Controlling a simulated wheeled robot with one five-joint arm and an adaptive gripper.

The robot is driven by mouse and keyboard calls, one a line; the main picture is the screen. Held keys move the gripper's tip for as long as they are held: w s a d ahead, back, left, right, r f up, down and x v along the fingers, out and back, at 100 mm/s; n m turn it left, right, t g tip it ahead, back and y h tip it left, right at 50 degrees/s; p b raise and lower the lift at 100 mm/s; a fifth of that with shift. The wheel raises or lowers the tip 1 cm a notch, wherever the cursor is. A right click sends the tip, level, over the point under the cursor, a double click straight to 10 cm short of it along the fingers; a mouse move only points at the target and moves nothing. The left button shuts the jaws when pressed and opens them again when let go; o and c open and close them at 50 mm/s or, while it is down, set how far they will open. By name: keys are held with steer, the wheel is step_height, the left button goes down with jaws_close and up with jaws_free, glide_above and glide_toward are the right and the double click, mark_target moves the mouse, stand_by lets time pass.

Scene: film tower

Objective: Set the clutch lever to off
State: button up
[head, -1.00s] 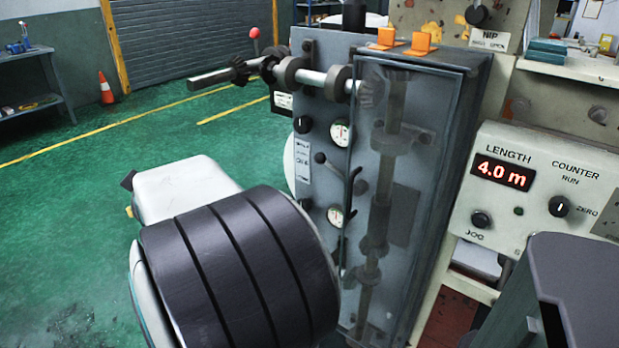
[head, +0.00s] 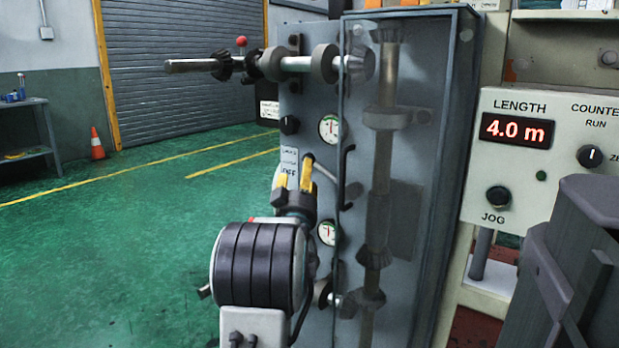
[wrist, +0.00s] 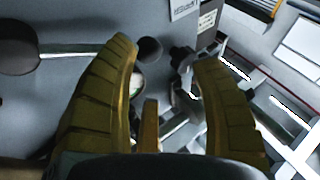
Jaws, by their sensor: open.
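The clutch lever appears to be the grey rod (head: 326,173) on the front of the grey gearbox panel, beside a white label (head: 289,162) that ends in "OFF". Its ball end is hidden behind my gripper in the head view. In the wrist view the rod (wrist: 72,49) runs from a dark hub at the left to a dark round knob (wrist: 149,50). My gripper (head: 296,170) has yellow fingers and is open in front of the panel. In the wrist view the knob shows between the open fingertips (wrist: 166,55); I cannot tell whether they touch it.
Two round gauges (head: 329,128) and a black rotary knob (head: 290,125) are close by. A clear cover (head: 405,230) with a dark curved handle is to the right. A gear shaft (head: 195,66) juts left above, near a red ball (head: 241,41).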

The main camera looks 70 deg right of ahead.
steer(key=shift+s+d+b+x, duration=0.15)
steer(key=shift+s+x, duration=0.1)
steer(key=shift+x, duration=0.95)
steer(key=shift+s+d+b+x, duration=0.1)
steer(key=shift+s+b+x, duration=0.15)
steer(key=shift+x, duration=0.95)
steer(key=shift+s+b+x, duration=0.1)
steer(key=shift+s+x, duration=0.2)
steer(key=shift+x, duration=0.95)
steer(key=shift+f, duration=0.15)
jaws_close()
